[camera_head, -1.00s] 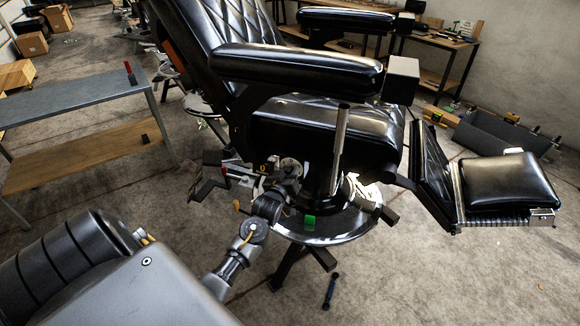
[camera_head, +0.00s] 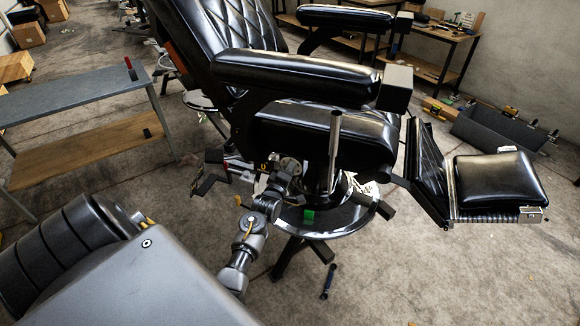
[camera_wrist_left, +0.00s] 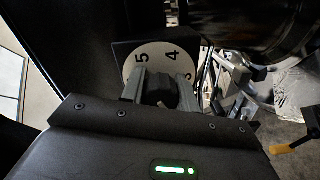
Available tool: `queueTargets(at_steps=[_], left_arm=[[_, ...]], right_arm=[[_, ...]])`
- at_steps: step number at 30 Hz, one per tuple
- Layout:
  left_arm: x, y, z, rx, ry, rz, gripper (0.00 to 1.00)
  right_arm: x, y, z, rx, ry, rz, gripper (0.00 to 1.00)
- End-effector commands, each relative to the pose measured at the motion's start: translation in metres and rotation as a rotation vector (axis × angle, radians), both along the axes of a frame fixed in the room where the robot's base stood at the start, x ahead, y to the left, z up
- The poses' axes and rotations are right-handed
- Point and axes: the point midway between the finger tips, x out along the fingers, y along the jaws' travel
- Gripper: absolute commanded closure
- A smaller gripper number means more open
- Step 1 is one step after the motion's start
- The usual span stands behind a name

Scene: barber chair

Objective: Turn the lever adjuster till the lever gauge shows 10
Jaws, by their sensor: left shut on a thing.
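The barber chair's lever gauge is a pale round dial (camera_wrist_left: 172,55) in the left wrist view, with the figures 5, 4 and part of a 3 showing. The lever adjuster (camera_wrist_left: 160,92) is a dark knob in front of the dial. My left gripper (camera_wrist_left: 161,90) is shut on it, one finger on each side. The fingers and knob hide the lower dial, and I see no pointer. In the head view my left gripper (camera_head: 281,179) is at the chair's side below the seat, small and partly hidden by its own wrist. My right gripper is not in view.
An upright metal lever (camera_head: 334,150) stands just right of my left gripper. The padded armrest (camera_head: 295,75) is above, and the round chair base (camera_head: 325,227) is below. A grey table (camera_head: 75,98) stands at the left.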

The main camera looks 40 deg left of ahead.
Motion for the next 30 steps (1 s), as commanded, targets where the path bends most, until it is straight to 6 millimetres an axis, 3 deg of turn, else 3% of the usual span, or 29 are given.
queueTargets(at_steps=[9, 30], left_arm=[[0.000, 0.000, 0.001, -0.182, -0.059, 0.001, 0.92], [0.000, 0.000, 0.001, -0.259, -0.086, 0.000, 0.92]], right_arm=[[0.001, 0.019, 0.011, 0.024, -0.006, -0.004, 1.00], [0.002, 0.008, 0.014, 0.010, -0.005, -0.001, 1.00]])
